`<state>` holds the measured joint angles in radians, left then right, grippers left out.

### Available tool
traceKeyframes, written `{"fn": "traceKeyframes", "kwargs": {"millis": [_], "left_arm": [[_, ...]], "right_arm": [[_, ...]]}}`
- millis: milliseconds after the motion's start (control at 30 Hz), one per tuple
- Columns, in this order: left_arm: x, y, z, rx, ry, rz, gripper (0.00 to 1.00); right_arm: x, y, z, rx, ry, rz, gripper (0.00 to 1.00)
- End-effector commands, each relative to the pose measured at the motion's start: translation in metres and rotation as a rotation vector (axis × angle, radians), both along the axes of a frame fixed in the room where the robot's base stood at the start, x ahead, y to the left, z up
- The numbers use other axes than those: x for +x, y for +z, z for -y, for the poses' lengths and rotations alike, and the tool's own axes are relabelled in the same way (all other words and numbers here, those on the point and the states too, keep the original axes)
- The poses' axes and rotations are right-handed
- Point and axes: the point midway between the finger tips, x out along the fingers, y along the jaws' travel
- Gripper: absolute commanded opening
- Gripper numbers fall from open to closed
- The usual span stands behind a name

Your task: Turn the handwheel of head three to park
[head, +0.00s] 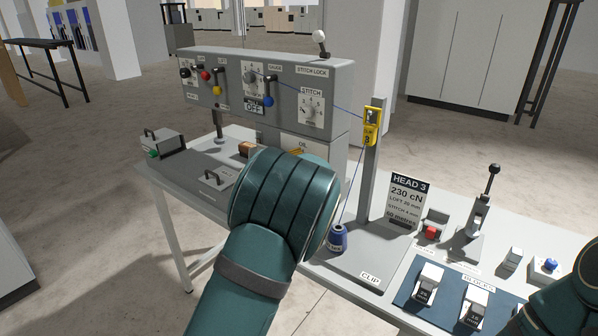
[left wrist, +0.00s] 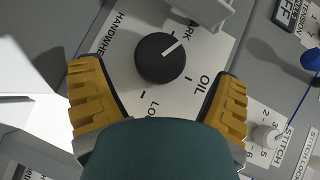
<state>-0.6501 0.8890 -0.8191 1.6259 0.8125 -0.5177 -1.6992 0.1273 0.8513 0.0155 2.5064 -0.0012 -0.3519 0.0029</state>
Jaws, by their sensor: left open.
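The handwheel (left wrist: 160,58) is a round black knob with a white pointer line, on a light plate marked HANDWHEEL, OIL and partly hidden words ending ARK and starting LO. Its pointer faces up and right, toward the ARK word; I cannot tell if it lines up exactly. My left gripper (left wrist: 158,78) is open, its yellow fingers on either side of the knob with gaps between. My teal arm hides the handwheel and left gripper in the head view. The HEAD 3 sign (head: 407,200) stands to the right. My right gripper is out of view.
The grey machine panel (head: 330,75) carries coloured levers and dials. A post (head: 371,180) with a yellow tag (head: 371,125) and blue thread rises from the table, above a blue spool (head: 338,238). Blocks (head: 428,285), a red button (head: 431,231) and a lever (head: 490,185) stand at right.

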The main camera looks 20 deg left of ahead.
Motion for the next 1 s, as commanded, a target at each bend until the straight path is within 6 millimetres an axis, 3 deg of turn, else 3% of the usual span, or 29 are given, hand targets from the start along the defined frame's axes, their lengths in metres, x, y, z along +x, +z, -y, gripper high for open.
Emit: {"fn": "traceKeyframes", "kwargs": {"millis": [233, 667, 800, 867, 1000], "left_arm": [[0.026, -0.007, -0.012, 0.001, 0.001, 0.001, 0.89], [0.032, -0.008, -0.014, 0.0, 0.0, 0.0, 0.88], [0.031, -0.008, -0.014, 0.0, 0.0, 0.0, 0.39], [0.031, -0.008, -0.014, 0.0, 0.0, 0.0, 0.21], [0.031, -0.007, -0.014, -0.001, 0.0, 0.0, 0.21]], "right_arm": [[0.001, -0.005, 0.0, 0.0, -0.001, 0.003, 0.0], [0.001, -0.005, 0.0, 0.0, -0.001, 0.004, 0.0], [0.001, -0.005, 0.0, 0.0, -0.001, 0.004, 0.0], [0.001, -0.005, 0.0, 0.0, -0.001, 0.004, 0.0], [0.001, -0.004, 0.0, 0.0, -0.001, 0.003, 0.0]]}}
